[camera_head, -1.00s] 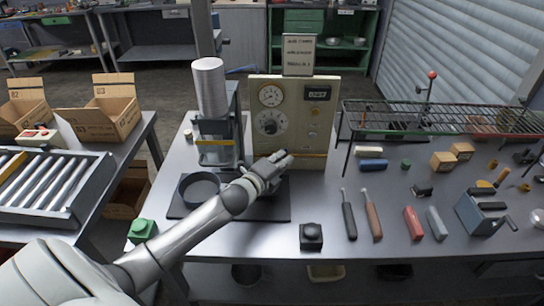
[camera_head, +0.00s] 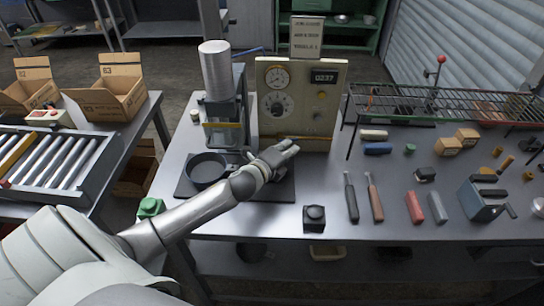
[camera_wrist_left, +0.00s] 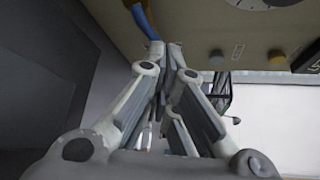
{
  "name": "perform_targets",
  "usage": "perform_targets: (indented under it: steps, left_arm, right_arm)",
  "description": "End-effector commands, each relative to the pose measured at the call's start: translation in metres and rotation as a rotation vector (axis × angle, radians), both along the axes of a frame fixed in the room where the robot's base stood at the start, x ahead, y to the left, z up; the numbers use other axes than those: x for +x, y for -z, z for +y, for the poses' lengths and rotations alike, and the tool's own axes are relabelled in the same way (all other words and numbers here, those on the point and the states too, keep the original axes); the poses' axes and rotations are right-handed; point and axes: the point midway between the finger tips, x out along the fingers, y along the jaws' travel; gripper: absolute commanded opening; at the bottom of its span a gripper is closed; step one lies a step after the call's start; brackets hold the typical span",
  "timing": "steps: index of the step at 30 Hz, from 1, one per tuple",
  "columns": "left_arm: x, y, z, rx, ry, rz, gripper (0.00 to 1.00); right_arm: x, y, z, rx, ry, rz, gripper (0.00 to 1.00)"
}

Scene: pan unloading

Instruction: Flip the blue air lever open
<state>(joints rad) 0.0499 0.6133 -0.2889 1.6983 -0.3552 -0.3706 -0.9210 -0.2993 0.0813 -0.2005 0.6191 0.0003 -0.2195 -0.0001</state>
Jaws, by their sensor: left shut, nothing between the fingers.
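A thin blue bar (camera_head: 247,51), apparently the air lever, sticks out at the upper left of the beige control panel (camera_head: 325,112) in the head view. In the left wrist view, a blue piece with a yellowish part (camera_wrist_left: 145,22) shows at the top, just left of my fingertips; I cannot tell if they touch it. My left gripper (camera_head: 293,146) is shut and empty, in front of the panel's lower part. It also shows in the left wrist view (camera_wrist_left: 173,48). My right gripper is in neither view.
A press with a grey cylinder (camera_head: 214,70) stands left of the panel, with a dark round pan (camera_head: 206,169) in front. A wire rack (camera_head: 450,108) is on the right. Tools and blocks lie on the right of the table (camera_head: 270,222). A black button box (camera_head: 314,218) sits at the front.

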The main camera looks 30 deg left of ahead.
Motion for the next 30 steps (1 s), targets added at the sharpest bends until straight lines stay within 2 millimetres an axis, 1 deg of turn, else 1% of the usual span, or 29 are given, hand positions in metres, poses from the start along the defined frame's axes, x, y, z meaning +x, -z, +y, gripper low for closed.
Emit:
perform_targets:
  steps: [1,6,12,15,21,30]
  left_arm:
    - [-0.009,-0.001,0.000,0.002,0.001,0.001,0.00]
    - [-0.039,-0.008,-0.001,0.002,0.002,0.003,0.00]
    - [-0.069,-0.015,0.000,0.001,0.001,0.001,0.00]
    - [-0.080,-0.017,0.000,0.000,0.000,0.002,0.00]
    - [-0.092,-0.021,0.000,0.001,0.000,0.001,0.00]
    - [-0.094,-0.021,0.000,0.001,-0.001,0.000,0.00]
  right_arm:
    - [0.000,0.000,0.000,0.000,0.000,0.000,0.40]
    - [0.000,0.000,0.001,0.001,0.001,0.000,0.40]
    - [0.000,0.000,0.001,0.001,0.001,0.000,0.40]
    - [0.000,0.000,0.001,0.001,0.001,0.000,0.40]
    - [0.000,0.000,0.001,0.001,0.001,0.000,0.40]
    - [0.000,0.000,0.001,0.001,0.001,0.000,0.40]
